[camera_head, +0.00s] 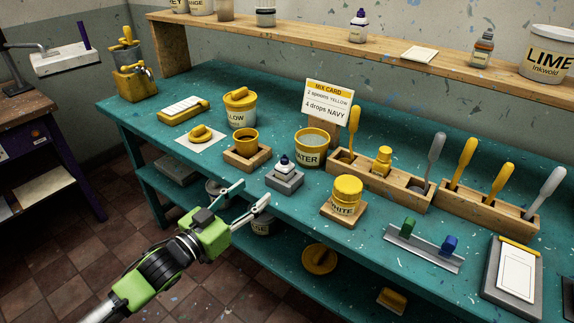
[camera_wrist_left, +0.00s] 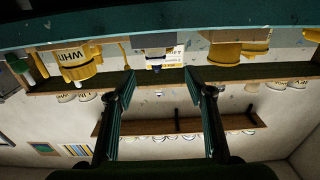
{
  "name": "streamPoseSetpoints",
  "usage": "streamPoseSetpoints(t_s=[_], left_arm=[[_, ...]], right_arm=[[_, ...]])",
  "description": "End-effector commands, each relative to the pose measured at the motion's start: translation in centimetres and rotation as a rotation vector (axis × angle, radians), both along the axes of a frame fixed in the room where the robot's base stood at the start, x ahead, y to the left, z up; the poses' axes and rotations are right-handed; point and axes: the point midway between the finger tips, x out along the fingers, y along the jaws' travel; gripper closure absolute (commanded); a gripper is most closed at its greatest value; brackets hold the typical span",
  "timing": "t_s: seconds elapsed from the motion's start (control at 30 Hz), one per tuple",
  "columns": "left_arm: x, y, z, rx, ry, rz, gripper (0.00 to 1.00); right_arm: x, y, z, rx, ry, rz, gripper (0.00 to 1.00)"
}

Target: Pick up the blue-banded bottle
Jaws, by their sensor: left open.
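The blue-banded bottle (camera_head: 285,163) is small and white with a dark navy cap. It stands upright on a grey block (camera_head: 284,181) near the front edge of the teal bench. My left gripper (camera_head: 256,191) is open and empty, in front of the bench edge and short of the bottle. In the left wrist view, which is upside down, the bottle (camera_wrist_left: 166,63) shows its blue band between the open fingers (camera_wrist_left: 160,75) but farther off. My right gripper is not in view.
A yellow cup in a wooden holder (camera_head: 246,160) stands left of the bottle, a WATER tub (camera_head: 310,150) behind it, and a yellow-lidded WHITE jar (camera_head: 346,194) to its right. The teal bench (camera_head: 215,95) has free room at the back left.

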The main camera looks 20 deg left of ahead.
Motion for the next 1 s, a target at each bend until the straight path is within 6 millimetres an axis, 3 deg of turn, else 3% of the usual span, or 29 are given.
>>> streamPoseSetpoints(t_s=[0.43, 1.0], left_arm=[[5.4, -2.1, 0.5, -0.001, -0.007, -0.003, 0.51], [10.3, -4.4, 0.0, -0.002, -0.005, -0.003, 0.51]], right_arm=[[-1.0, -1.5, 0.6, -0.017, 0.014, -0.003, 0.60], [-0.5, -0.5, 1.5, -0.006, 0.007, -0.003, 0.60]])
